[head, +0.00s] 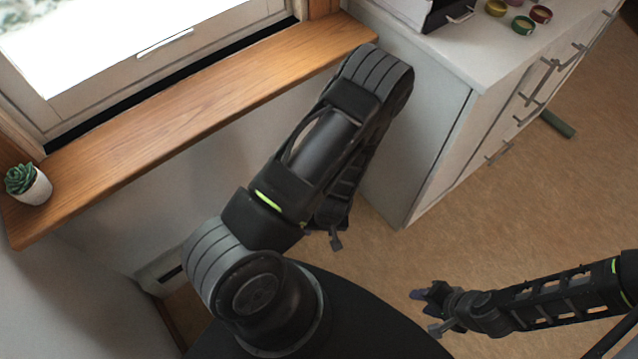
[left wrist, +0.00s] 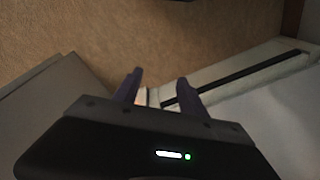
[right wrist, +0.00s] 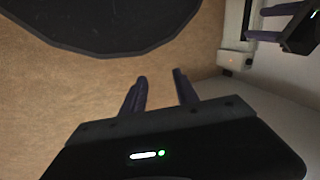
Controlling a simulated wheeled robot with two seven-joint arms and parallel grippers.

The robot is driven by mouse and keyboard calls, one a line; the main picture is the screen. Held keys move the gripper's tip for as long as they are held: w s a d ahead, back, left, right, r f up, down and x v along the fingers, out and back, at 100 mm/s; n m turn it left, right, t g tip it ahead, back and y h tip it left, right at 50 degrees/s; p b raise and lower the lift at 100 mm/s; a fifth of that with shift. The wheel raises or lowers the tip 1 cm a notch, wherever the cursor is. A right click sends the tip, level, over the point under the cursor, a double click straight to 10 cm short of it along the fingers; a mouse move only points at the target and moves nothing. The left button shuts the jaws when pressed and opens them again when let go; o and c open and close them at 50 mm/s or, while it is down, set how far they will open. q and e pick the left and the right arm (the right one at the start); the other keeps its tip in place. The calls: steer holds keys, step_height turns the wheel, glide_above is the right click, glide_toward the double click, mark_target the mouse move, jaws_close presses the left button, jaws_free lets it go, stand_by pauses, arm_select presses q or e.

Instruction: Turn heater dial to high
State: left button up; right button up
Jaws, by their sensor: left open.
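The white heater (head: 155,268) is low on the wall under the window sill, mostly hidden by my left arm. The left wrist view shows its panel (left wrist: 275,92) with a long dark slot, and a small pale, reddish part between the fingertips. My left gripper (left wrist: 160,80) is open and empty, pointing toward the heater end; contact cannot be told. My right gripper (head: 432,302) is open and empty over the floor (right wrist: 161,80).
A white cabinet (head: 420,150) with bar handles stands at the right of the sill. The wooden sill (head: 190,115) holds a potted succulent (head: 30,184). A green cylinder (head: 557,124) lies on the floor by the cabinet. The floor in the middle right is clear.

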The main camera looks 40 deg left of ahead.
arm_select(q)
steer(key=w+a+f+n+t+y+b, duration=0.1)
steer(key=w+a+f+n+y+b, duration=0.15)
steer(key=w+a+f+b, duration=0.65)
steer(key=w+a+f+n+t+y+b, duration=0.1)
steer(key=w+a+n+t+y+b, duration=0.1)
steer(key=w+b, duration=0.6)
steer(key=w+a+t+y, duration=0.1)
steer(key=w+a, duration=0.1)
steer(key=w, duration=0.2)
steer(key=shift+w+f+t, duration=0.2)
steer(key=shift+f+t, duration=0.1)
arm_select(e)
step_height(320, 180, down, 20)
steer(key=w, duration=0.1)
steer(key=shift+w+d+f+t, duration=0.2)
steer(key=shift+d+t, duration=0.1)
steer(key=shift+d, duration=0.15)
arm_select(q)
steer(key=shift+f, duration=0.1)
